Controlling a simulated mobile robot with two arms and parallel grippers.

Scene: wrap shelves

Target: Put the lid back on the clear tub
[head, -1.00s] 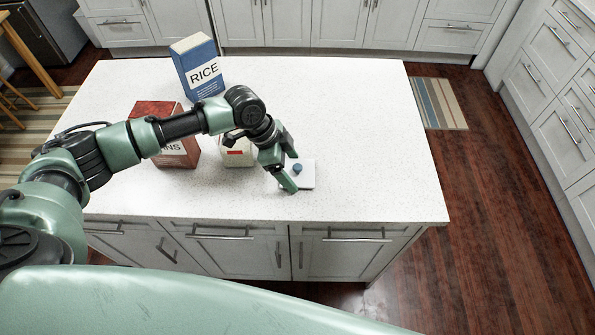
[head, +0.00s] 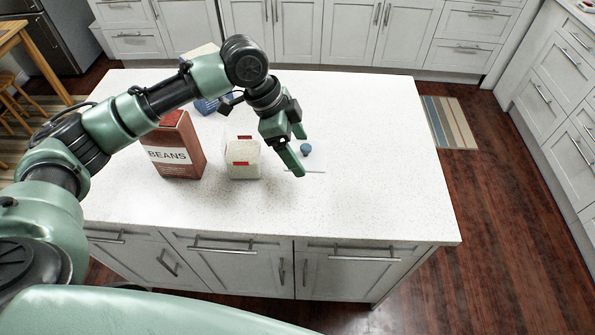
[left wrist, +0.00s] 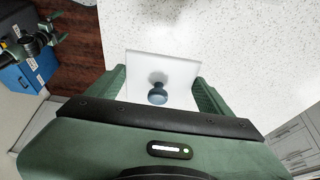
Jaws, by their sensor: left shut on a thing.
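The lid is a thin white square plate (head: 308,165) with a blue knob (head: 305,149). My right gripper (left wrist: 38,40) seems to show small at the left wrist view's upper left.
A red-brown BEANS box (head: 176,147) stands left of the tub. A blue RICE box (head: 207,106) behind it is mostly hidden by my left arm. The white counter (head: 375,150) is clear to the right.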

